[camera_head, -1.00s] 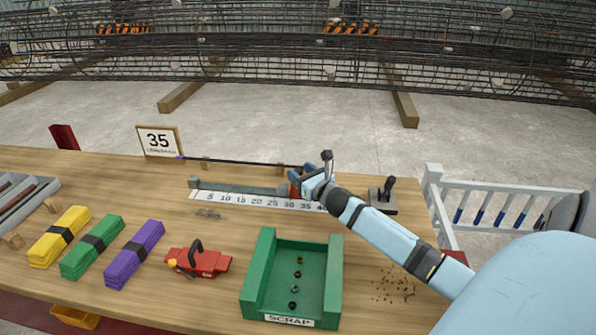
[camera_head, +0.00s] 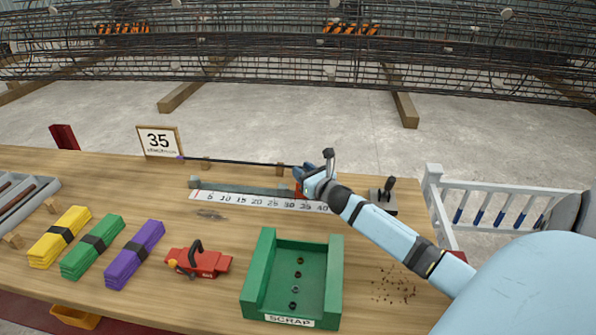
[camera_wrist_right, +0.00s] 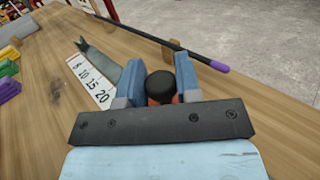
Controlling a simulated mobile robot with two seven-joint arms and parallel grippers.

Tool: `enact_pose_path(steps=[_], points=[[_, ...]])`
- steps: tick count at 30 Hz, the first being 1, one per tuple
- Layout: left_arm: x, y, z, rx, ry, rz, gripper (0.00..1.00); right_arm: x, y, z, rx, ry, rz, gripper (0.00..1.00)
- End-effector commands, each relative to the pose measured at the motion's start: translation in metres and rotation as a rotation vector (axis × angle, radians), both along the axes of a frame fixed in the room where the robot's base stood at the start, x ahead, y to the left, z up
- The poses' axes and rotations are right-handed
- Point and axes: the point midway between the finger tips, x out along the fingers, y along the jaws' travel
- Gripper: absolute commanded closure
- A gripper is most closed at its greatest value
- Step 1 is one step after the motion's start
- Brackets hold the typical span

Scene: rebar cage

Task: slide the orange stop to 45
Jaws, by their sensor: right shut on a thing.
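The orange stop (camera_head: 298,190) sits on the grey rail (camera_head: 245,189) behind the white number scale (camera_head: 257,202). In the head view it stands about level with the 30 to 35 marks, largely covered by my gripper. My right gripper (camera_head: 304,178) is shut on the stop. In the right wrist view the stop's black knob (camera_wrist_right: 160,86) and a little orange show between the blue fingers (camera_wrist_right: 160,78). The scale shows up to 40; beyond that my arm hides it. My left gripper is not in view.
A sign (camera_head: 159,141) reads 35. A rebar rod (camera_head: 240,162) lies on wooden blocks behind the rail. A lever device (camera_head: 384,195) stands right of my arm. The green scrap tray (camera_head: 256,270), red tool (camera_head: 198,262) and coloured bundles (camera_head: 92,247) stand in front.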

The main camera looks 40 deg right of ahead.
Motion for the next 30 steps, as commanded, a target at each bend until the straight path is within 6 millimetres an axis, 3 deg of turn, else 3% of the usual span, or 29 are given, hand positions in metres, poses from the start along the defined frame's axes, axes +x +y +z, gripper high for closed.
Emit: enact_pose_path(steps=[3, 9, 22, 23, 24, 25, 30], points=[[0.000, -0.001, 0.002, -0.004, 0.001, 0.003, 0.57, -0.025, -0.020, -0.002, -0.003, 0.006, -0.002, 1.00], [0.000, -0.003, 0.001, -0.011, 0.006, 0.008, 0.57, -0.057, -0.045, -0.002, -0.002, 0.004, -0.001, 1.00], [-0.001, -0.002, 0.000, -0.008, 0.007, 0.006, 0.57, -0.066, -0.052, 0.000, -0.001, 0.002, 0.001, 1.00], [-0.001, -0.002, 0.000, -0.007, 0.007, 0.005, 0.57, -0.066, -0.052, 0.000, -0.001, 0.002, 0.001, 0.62], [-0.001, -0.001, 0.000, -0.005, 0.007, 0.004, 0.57, -0.066, -0.052, 0.000, -0.001, 0.002, 0.001, 0.53], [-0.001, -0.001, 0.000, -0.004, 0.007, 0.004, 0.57, -0.066, -0.052, 0.000, -0.001, 0.002, 0.001, 0.47], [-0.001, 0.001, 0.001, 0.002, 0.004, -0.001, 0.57, -0.066, -0.052, 0.000, -0.001, 0.002, 0.001, 0.47]])
